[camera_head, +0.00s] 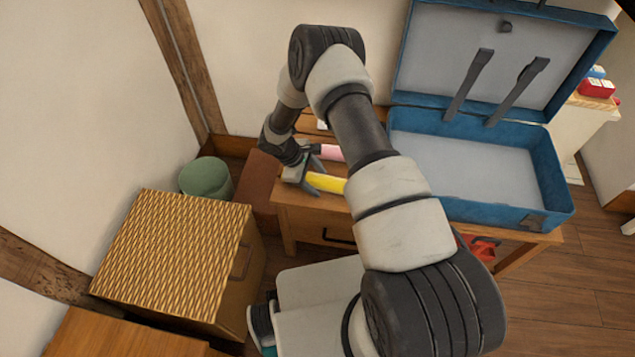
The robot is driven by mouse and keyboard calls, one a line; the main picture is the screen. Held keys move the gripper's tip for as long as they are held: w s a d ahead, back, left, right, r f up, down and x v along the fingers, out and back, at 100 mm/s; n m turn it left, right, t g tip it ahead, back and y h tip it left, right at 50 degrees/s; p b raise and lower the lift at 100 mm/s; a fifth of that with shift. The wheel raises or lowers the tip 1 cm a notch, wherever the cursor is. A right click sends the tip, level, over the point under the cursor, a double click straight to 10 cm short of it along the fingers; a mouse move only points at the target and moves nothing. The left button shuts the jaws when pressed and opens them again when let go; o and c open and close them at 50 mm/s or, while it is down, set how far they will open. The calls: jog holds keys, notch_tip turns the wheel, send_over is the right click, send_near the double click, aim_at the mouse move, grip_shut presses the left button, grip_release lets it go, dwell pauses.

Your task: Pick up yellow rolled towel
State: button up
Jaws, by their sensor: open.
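The yellow rolled towel (327,183) lies on the wooden table (308,203), left of the blue suitcase. Its right end is hidden behind my arm. A pink roll (331,152) lies just behind it, also partly covered by my arm. My gripper (308,169) points down over the left end of the table, at the left ends of the two rolls. It is open. One dark finger is close to the yellow towel's left end; I cannot tell whether it touches.
An open, empty blue suitcase (560,205) takes up the table's right part, its lid raised at the back. A wicker-topped box (175,255) and a green round container (207,178) stand on the left. A wall is behind.

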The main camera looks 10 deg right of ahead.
jog(key=shift+c, duration=0.3)
jog(key=c, duration=0.8)
jog(key=shift+r, duration=0.15)
